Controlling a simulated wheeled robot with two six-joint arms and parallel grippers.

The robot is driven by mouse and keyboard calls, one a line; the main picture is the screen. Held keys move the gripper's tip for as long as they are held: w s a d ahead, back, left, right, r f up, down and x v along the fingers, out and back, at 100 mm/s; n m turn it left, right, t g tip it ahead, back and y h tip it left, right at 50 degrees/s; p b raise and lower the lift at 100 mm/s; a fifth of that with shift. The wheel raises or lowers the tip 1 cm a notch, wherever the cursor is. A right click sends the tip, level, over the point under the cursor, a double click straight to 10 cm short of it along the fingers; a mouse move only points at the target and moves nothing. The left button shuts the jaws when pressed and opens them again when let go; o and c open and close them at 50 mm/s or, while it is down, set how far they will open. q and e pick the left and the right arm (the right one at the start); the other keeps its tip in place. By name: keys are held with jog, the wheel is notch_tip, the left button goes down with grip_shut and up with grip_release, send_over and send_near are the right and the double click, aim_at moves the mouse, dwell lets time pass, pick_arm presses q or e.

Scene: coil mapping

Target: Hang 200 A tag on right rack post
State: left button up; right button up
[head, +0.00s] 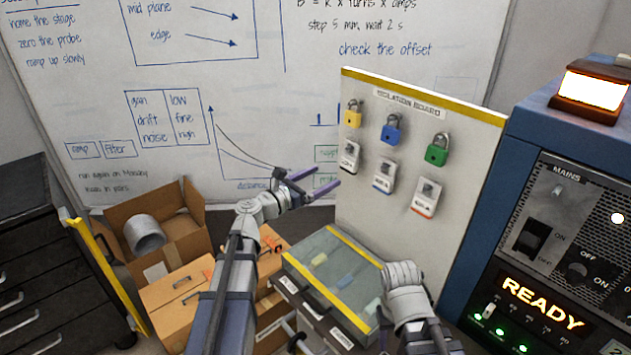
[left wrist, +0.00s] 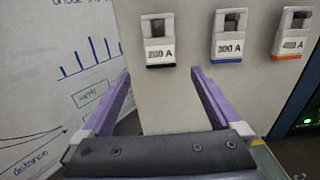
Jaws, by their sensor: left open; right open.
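The 200 A tag (head: 349,156) is a white tag with a black lower edge, hanging on the isolation board (head: 450,110) below a yellow padlock. In the left wrist view the 200 A tag (left wrist: 158,40) hangs just beyond and slightly above the fingertips, between their lines. My left gripper (head: 320,179) is open and empty, left of the board, its purple fingers pointing toward it; it also shows in the left wrist view (left wrist: 160,72). My right arm is at the lower middle; its fingers are not visible. I cannot make out a right rack post.
The 300 A tag (head: 384,175) and 400 A tag (head: 425,197) hang to the right. A glass-topped case (head: 335,275) stands below the board. A blue cabinet (head: 480,220) stands at right; cardboard boxes (head: 175,300) are at lower left.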

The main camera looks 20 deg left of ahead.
aim_at(348, 162)
pick_arm(q)
jog(key=x, duration=1.1)
jog(key=c, duration=1)
jog(key=shift+r, duration=0.25)
jog(key=shift+r+p, duration=0.3)
jog(key=shift+p, duration=0.25)
jog(key=shift+s, duration=0.1)
jog(key=shift+r+v, duration=0.2)
jog(key=shift+v, duration=3.45)
